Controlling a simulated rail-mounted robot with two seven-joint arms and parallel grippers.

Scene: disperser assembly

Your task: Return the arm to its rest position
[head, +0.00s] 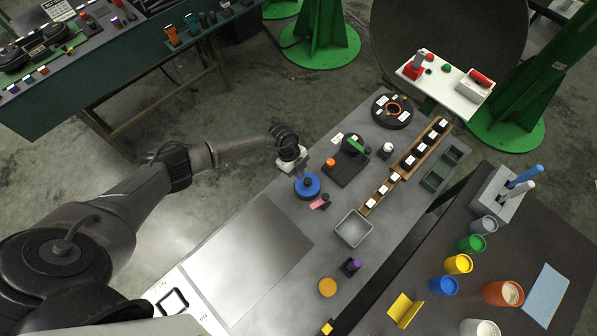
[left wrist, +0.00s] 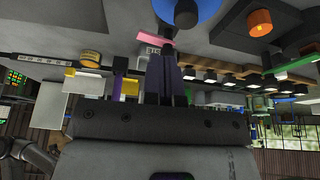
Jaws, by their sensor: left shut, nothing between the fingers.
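My left arm reaches in from the left in the head view. Its gripper (head: 299,172) is above the grey workbench (head: 338,112), at the blue round piece (head: 308,188) with a dark knob. The fingers are shut and empty; they also show in the left wrist view (left wrist: 166,80). That view is upside down, with the blue piece (left wrist: 186,10) at its top edge. I cannot tell from the head view whether the fingertips touch the blue piece. My right gripper is not in view.
Beside the gripper are a dark fixture with a green lever (head: 352,150), a pink piece (head: 319,203) and a grey tray (head: 354,228). A bare metal plate (head: 255,258) lies nearer me. Colored cups, such as a green one (head: 471,243), stand on the right table.

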